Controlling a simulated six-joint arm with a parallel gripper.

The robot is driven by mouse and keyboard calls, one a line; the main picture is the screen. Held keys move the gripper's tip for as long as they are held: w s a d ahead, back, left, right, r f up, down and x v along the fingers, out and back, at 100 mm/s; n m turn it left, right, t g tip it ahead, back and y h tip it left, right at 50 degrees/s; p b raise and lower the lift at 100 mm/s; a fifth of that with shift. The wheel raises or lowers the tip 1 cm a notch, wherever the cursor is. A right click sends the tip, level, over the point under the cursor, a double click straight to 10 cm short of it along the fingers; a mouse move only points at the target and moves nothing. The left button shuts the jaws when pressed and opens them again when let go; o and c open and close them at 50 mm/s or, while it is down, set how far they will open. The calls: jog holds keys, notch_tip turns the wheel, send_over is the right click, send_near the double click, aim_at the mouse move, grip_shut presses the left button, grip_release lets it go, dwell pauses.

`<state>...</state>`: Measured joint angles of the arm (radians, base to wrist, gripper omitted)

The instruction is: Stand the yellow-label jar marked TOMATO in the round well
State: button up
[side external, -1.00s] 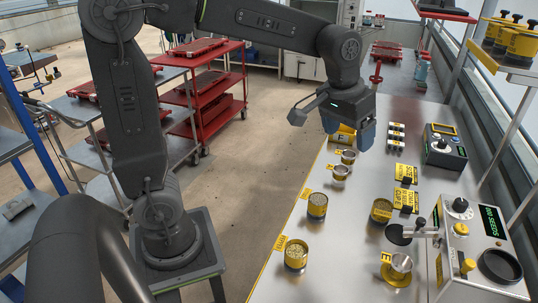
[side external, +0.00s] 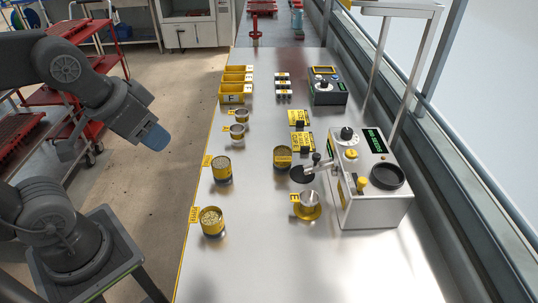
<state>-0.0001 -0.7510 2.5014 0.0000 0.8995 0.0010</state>
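Three jars with yellow bands stand on the steel bench. One (side external: 221,170) is at the left edge, one (side external: 212,223) is nearer the camera on that edge, and one (side external: 282,157) stands beside the seeder. Their lettering is too small to read, so I cannot tell which is TOMATO. A yellow round base (side external: 305,212) with a metal cup sits in front of the seeder, and a dark disc (side external: 302,174) lies behind it. I cannot tell which is the round well. My gripper (side external: 153,137) with blue fingertips is left of the bench, apart from all jars; its opening is unclear.
The seeder box (side external: 372,206) with a black dish (side external: 388,177) stands at the right. Two small metal cups (side external: 237,131) and yellow bins (side external: 234,93) line the left edge farther back. A control box (side external: 326,92) stands at the back. The bench's near part is clear.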

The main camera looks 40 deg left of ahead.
aim_at(283, 160)
jog(key=w+a+f+m+g+y, duration=0.2)
jog(key=w+a+f+m+y, duration=0.2)
jog(key=w+a+f+y, duration=0.5)
jog(key=w+d+f+m+t+h, duration=0.1)
jog(key=w+d+f+m+t, duration=0.2)
jog(key=w+d+f+t, duration=0.1)
jog(key=w+d+f+m+t+h, duration=0.1)
jog(key=w+d+f+m+t, duration=0.3)
jog(key=d+f+t, duration=0.1)
jog(key=w+d+f+m+t+h, duration=0.2)
jog(key=w+d+f+m+t, duration=0.1)
jog(key=w+d+f+t, duration=0.1)
jog(key=shift+w+d+f+m+t, duration=0.2)
jog(key=shift+w+d+f, duration=0.1)
jog(key=shift+d+f, duration=0.35)
jog(key=shift+w+d+f+m+t, duration=0.25)
jog(key=shift+d+f, duration=0.15)
jog(key=shift+d, duration=0.4)
jog(key=x, duration=0.7)
jog(key=shift+w+a+f, duration=0.15)
